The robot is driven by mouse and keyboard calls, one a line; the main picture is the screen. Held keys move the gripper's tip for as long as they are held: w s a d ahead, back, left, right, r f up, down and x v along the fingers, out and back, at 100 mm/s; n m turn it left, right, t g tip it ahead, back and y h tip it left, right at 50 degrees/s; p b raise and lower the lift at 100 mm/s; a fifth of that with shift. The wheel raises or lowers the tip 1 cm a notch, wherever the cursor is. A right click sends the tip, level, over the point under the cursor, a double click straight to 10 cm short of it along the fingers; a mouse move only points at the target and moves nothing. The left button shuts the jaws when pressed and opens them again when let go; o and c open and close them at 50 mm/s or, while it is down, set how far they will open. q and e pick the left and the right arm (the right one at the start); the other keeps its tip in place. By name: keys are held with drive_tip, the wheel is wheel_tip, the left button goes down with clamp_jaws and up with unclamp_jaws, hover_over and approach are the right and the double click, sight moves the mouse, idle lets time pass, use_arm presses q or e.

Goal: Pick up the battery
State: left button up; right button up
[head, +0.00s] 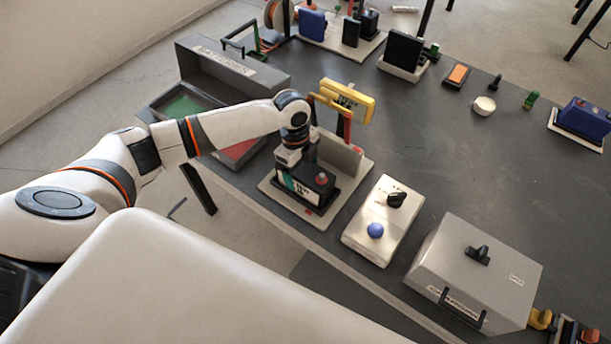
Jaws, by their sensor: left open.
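The battery (298,191) is a dark box with a white and teal label and a red cap on top. It stands on a beige base plate (335,205) in front of an upright grey wall, near the table's front edge. My left gripper (290,160) points down at the battery's back left top edge and is open. Its fingertips are small and partly hidden, and I cannot tell whether they touch the battery. My right gripper is not in view.
A yellow device (347,101) stands just behind the battery's plate. A grey open case (235,72) is at the left. A pale box with a blue button (376,231) and a grey lidded box (474,270) are at the right. The table (440,150) is clear in the middle.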

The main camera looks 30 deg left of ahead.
use_arm(q)
drive_tip(key=shift+w+d+f+p, duration=0.15)
drive_tip(key=shift+f+p, duration=0.15)
drive_tip(key=shift+f, duration=0.3)
drive_tip(key=f, duration=0.2)
drive_tip(key=f+p, duration=0.1)
drive_tip(key=shift+w+d+f, duration=0.15)
drive_tip(key=shift+d, duration=0.15)
drive_tip(key=shift+f, duration=0.35)
drive_tip(key=shift+c, duration=0.5)
clamp_jaws()
drive_tip(key=shift+w+r, duration=0.1)
drive_tip(key=shift+w, duration=0.15)
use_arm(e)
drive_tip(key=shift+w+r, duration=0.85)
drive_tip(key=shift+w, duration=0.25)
